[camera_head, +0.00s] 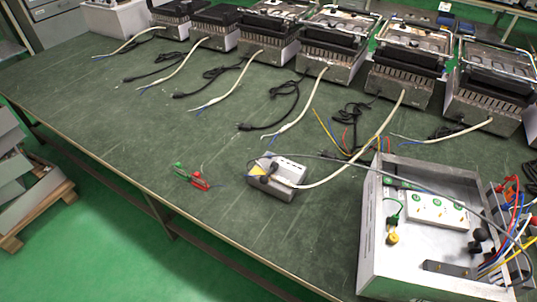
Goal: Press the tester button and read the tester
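A small light grey box (283,172) with a white top sits near the middle of the table, with a yellow label and a dark plug at its left side; it may be the tester. Thick white and grey cables pass over it. A larger open metal box (365,240) stands at the front right and holds a white socket panel (437,211) with green round parts. Which part is the tester button cannot be told, and no reading can be made out. Neither gripper is in view.
Green and red clips (192,177) lie left of the small box. Several grill-like heating appliances (334,58) line the back edge, their cables trailing forward. Coloured wires fill the right side of the metal box. The left part of the green table (100,115) is clear.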

